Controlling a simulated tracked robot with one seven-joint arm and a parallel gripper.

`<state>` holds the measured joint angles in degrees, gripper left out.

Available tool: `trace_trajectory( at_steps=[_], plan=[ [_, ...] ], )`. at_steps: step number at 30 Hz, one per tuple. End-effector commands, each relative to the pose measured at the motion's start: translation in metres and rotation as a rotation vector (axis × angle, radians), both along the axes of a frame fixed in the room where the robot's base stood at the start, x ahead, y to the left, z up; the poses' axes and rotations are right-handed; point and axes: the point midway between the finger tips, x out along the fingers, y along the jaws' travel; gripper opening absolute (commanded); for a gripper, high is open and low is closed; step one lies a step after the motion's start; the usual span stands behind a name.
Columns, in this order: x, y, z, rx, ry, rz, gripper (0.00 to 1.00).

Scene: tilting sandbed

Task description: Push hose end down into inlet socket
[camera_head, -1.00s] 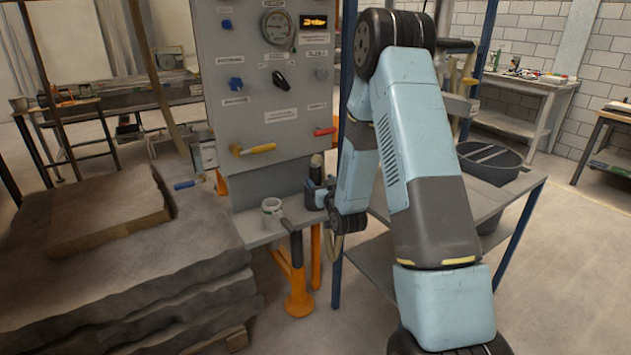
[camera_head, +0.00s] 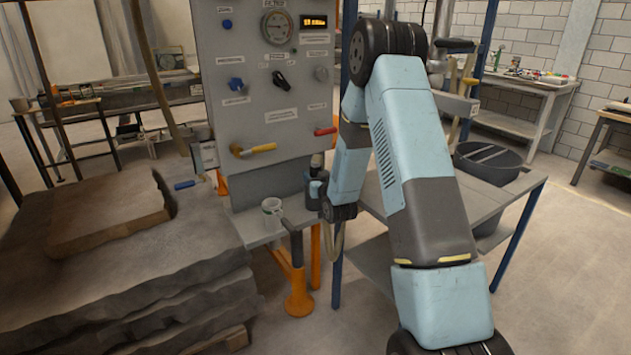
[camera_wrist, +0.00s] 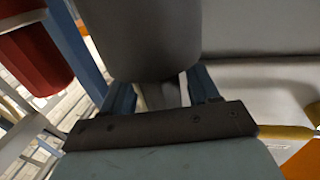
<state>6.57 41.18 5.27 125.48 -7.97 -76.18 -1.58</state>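My gripper (camera_head: 318,188) is low in front of the grey panel, above the bench, in the head view. A dark upright cylinder (camera_head: 316,160) shows just above it. A tan hose (camera_head: 336,243) hangs in a curve below my wrist. In the wrist view a thick grey cylinder (camera_wrist: 145,38), apparently the hose end, fills the space between my fingers, which appear shut on it. I cannot make out the inlet socket or whether the hose end touches it; my gripper and the cylinder cover that area.
The panel carries a yellow-handled valve (camera_head: 258,149) and a red-handled one (camera_head: 325,131). A black tub (camera_head: 490,163) stands right.

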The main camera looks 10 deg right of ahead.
Motion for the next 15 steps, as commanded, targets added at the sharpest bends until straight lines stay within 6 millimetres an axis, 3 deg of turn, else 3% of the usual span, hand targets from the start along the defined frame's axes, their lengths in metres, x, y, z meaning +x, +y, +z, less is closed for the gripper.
trace_trajectory(
  at_steps=[2,15],
  plan=[
    [-0.0001,-0.0001,0.0001,0.0,0.0,0.0,0.52],
    [-0.0002,0.0,0.0001,0.0,0.0,0.0,0.1]
  ],
)
